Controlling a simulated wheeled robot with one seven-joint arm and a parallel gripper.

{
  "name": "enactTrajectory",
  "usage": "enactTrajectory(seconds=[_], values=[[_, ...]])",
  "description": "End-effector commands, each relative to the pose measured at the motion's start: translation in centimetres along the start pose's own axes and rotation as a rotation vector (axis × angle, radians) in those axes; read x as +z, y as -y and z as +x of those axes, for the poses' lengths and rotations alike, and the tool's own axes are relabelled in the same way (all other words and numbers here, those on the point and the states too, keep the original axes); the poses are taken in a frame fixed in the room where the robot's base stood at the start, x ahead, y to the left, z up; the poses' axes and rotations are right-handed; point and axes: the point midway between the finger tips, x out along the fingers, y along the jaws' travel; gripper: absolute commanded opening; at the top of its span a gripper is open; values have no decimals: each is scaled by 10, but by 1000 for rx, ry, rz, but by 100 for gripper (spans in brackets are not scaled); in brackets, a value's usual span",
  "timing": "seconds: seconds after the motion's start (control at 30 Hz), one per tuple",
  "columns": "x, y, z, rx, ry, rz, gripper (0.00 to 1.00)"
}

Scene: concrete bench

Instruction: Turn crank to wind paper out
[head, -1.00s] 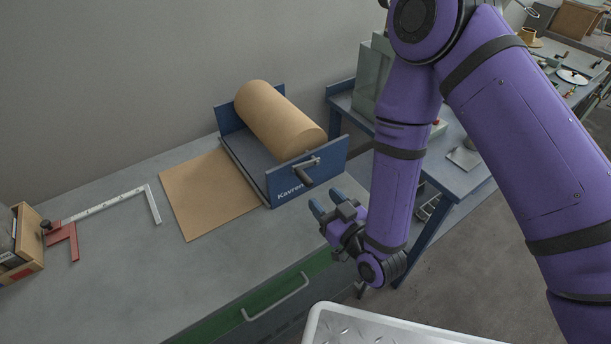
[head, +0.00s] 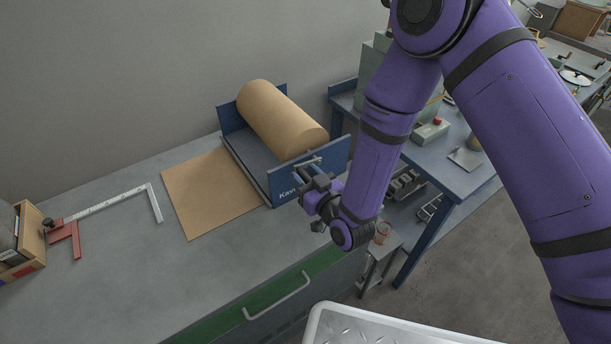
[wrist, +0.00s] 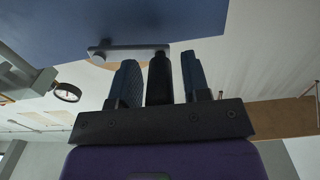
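The brown paper roll (head: 278,118) lies in a blue dispenser (head: 330,160) on the bench, with a flat sheet of paper (head: 210,192) out to its left. The crank's grey metal arm (head: 308,162) is on the dispenser's near end plate; it also shows in the wrist view (wrist: 125,52). My gripper (head: 303,178) is at the crank. In the wrist view, the crank's black handle (wrist: 159,80) stands between the two blue fingers of my gripper (wrist: 159,76), with narrow gaps on both sides. In the head view, my gripper hides the handle.
A metal square with a red part (head: 110,205) and a wooden box (head: 30,235) lie at the bench's left. The bench front has a green drawer (head: 235,310) with a handle. A blue table (head: 455,165) with tools stands to the right. Bare bench lies in front of the dispenser.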

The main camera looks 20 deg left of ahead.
Motion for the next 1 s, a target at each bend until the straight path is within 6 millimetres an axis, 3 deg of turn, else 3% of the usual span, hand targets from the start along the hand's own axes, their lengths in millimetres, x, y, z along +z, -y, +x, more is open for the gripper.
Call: enactTrajectory(seconds=[0.03, 0.17, 0.77, 0.8, 0.9, 1.0], values=[[0, 0, 0, 0, 0, 0, 31], [0, 0, 0, 0, 0, 0, 1], [-5, -1, 0, 0, 2, 86, 0], [-5, -1, 0, 0, 2, 86, 29], [-5, -1, 0, 0, 2, 86, 50], [-5, -1, 0, 0, 1, 86, 50]])
